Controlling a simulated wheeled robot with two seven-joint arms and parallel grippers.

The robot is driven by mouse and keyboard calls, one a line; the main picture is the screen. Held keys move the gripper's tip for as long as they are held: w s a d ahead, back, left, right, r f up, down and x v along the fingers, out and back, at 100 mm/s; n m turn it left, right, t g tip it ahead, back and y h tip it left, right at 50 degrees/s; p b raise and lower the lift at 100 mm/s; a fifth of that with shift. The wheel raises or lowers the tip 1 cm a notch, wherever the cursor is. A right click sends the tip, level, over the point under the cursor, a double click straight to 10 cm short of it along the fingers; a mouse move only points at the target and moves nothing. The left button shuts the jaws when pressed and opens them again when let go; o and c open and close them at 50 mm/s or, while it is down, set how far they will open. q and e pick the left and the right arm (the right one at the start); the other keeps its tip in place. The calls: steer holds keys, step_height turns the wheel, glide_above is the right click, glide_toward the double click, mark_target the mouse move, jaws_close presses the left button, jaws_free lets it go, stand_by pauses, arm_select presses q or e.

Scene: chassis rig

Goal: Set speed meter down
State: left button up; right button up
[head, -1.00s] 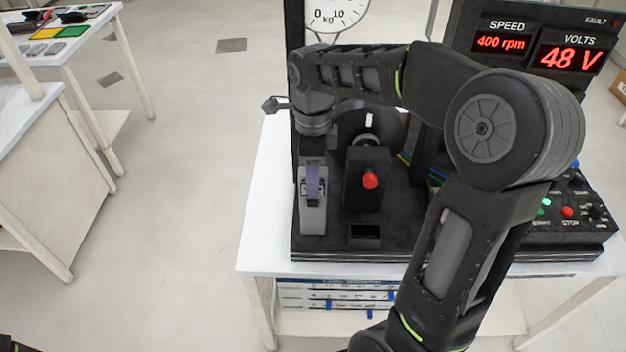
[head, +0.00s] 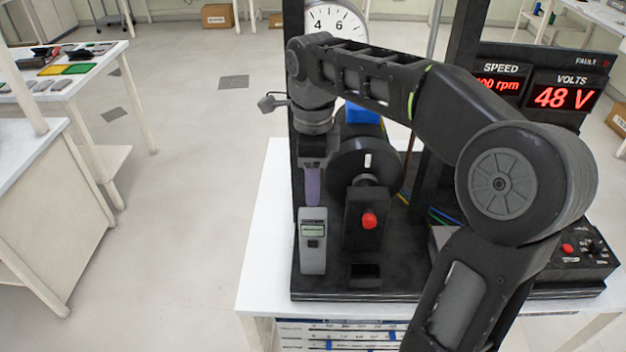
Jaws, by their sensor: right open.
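The speed meter (head: 313,245) is a grey handheld device with a small greenish display. It rests at the left front of the black rig base (head: 420,290), left of a black block with a red knob (head: 369,220). My right gripper (head: 312,200) points down just above the meter's top end, with a purple finger showing. It is open, and the meter's display and body are clear of it. Whether a fingertip still touches the meter's top I cannot tell. My left gripper is out of view.
A dark disc (head: 366,160) stands behind the block. A round dial (head: 335,32) rises at the back. The speed and volts display (head: 537,88) and control panel (head: 585,255) are at right, partly behind my arm. The white table (head: 262,240) is bare left of the base.

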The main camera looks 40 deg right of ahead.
stand_by(0.4)
steer(key=w+a+f+n+y, duration=0.1)
steer(key=a+f+n, duration=0.45)
steer(key=f, duration=0.65)
steer(key=w+a+f+n+y, duration=0.1)
steer(key=a+f+n, duration=0.5)
steer(key=f, duration=0.6)
steer(key=s+a+f+n+y, duration=0.1)
steer(key=s+a+f+n, duration=0.5)
steer(key=s+f, duration=0.3)
steer(key=s+a+f+n+y, duration=0.1)
steer(key=s+a+f+n, duration=0.5)
steer(key=s+a+f, duration=0.2)
step_height(320, 180, down, 2)
steer(key=shift+s+f, duration=0.25)
steer(key=shift+s, duration=0.45)
